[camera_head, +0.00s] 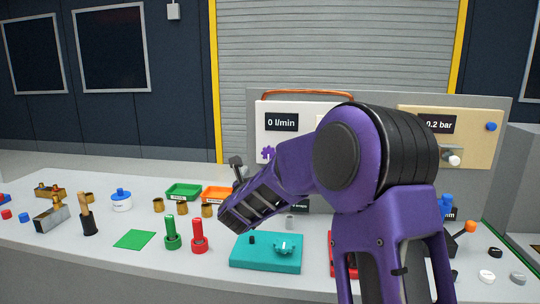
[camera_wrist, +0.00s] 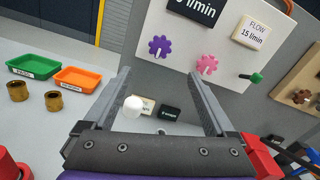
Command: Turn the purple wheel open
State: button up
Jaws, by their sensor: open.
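The purple wheel (camera_wrist: 159,45) is a small toothed knob on the white panel (camera_wrist: 228,55), just below the black display in the wrist view. In the head view the purple wheel (camera_head: 268,154) shows at the panel's lower left, partly hidden by my arm. My gripper (camera_wrist: 158,80) is open and empty, its two fingers pointing toward the panel. The wheel appears beyond the fingertips, between them and a little above in the wrist view, and not touched. The display (camera_head: 283,122) reads 0 l/min.
A pink wheel (camera_wrist: 207,63) and a green-handled valve (camera_wrist: 252,78) sit right of the purple wheel. A sign (camera_wrist: 254,33) reads FLOW 15 l/min. Green (camera_wrist: 34,66) and orange trays (camera_wrist: 82,78) and brass cups stand left. A teal box (camera_head: 266,254) lies in front.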

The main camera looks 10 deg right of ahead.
aim_at(268, 154)
jog(key=p+x, duration=0.2)
jog(key=x, duration=1.3)
jog(key=shift+w+d, duration=0.1)
jog(key=shift+w, duration=0.1)
jog(key=c, duration=1.4)
jog(key=shift+o, duration=0.2)
